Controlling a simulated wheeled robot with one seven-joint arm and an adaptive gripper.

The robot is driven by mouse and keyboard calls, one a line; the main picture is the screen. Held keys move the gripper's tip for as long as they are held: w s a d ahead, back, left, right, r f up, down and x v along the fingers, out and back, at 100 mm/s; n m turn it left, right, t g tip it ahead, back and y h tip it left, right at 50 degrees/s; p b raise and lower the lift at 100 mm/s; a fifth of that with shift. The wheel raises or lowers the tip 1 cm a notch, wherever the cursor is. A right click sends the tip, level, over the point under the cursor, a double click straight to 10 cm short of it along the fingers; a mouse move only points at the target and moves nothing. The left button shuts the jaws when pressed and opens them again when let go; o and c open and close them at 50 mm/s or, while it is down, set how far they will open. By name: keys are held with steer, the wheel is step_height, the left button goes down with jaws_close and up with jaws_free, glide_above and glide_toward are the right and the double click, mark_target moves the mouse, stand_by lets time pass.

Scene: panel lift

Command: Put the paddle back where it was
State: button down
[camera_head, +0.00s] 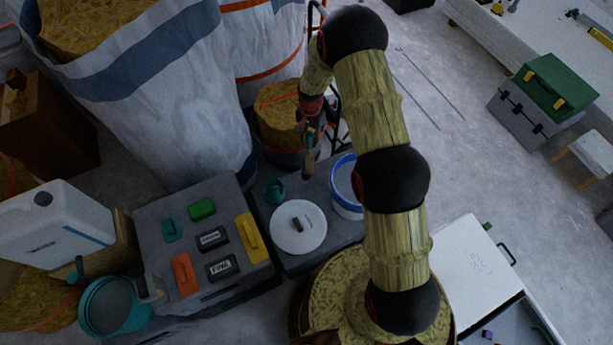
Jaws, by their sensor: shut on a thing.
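My gripper (311,127) is near the top centre, pointing down. It is shut on the paddle (309,162), a small thin thing with a teal upper part and a brownish lower end. The paddle hangs roughly upright in front of the dark low bench, left of the white bucket with the blue rim (344,209). I cannot tell how high it is above the bench. The fingers partly hide its upper part. A round white lid (285,240) with a dark knob and a small teal cup (268,194) are on the bench.
A grey box (150,222) at left carries green, teal, orange, yellow and dark blocks. A white jug (60,230) and a teal bucket (112,329) stand further left. Big white sacks (180,100) rise behind. Open floor (450,150) lies at right.

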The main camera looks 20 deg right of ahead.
mark_target(310, 155)
steer(key=w+f+m+b, duration=0.2)
steer(key=w+f+m, duration=0.1)
steer(key=w+m, duration=0.25)
step_height(310, 155, down, 9)
steer(key=b, duration=0.2)
steer(key=shift+w+f+n, duration=0.15)
steer(key=shift+w+n, duration=0.05)
steer(key=shift+n, duration=0.15)
steer(key=shift+a, duration=0.1)
steer(key=shift+f+b, duration=0.55)
steer(key=shift+f, duration=0.05)
steer(key=c, duration=1.7)
jaws_free()
steer(key=shift+o, duration=0.2)
